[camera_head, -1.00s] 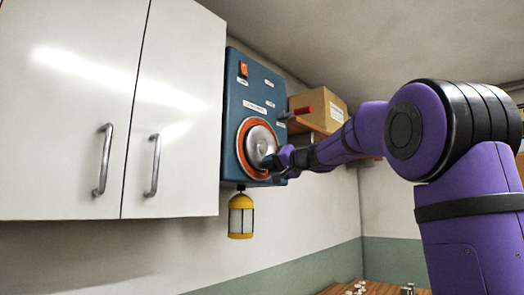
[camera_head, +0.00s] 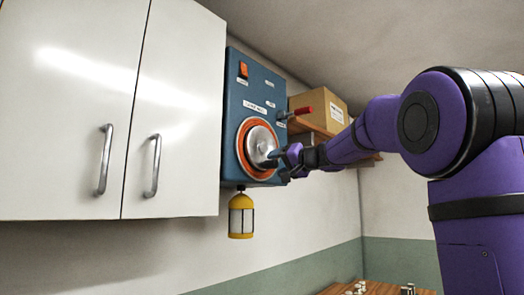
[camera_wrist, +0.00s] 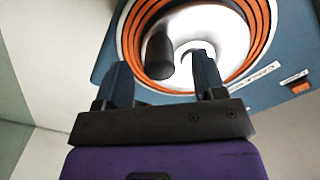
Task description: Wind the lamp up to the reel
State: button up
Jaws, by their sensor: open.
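The blue winch box (camera_head: 233,110) hangs on the wall right of the white cabinet. On its face is the orange-rimmed reel (camera_head: 242,150) with a silver disc (camera_head: 259,138); the reel also shows in the wrist view (camera_wrist: 262,22). A dark knob (camera_wrist: 158,55) sticks out from the disc. The yellow lamp (camera_head: 241,216) hangs upright just below the box, close to its underside. My gripper (camera_head: 277,160) is at the lower right of the disc. In the wrist view my gripper (camera_wrist: 162,80) is open, its fingers spread to either side of the knob; contact cannot be told.
An orange switch (camera_head: 243,69) is at the box's top, and a red-handled lever (camera_head: 304,109) at its right side. A cardboard box (camera_head: 318,108) sits on a shelf behind. The white cabinet (camera_head: 75,110) is close on the left. Small items lie on the wooden surface below.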

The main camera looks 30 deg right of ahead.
jog(key=v, duration=0.6)
dwell(0.3)
dwell(0.4)
jog(key=s+a+f+n+g, duration=0.3)
jog(key=s+a+f+g, duration=0.5)
jog(key=s+a+f, duration=0.9)
jog(key=s+f+n+g+h, duration=0.2)
jog(key=s+f+h, duration=0.4)
jog(key=s+f, duration=0.8)
notch_tip(320, 180, down, 3)
jog(key=shift+s+d+f+g, duration=0.25)
jog(key=shift+d+g, duration=0.1)
jog(key=shift+g, duration=0.55)
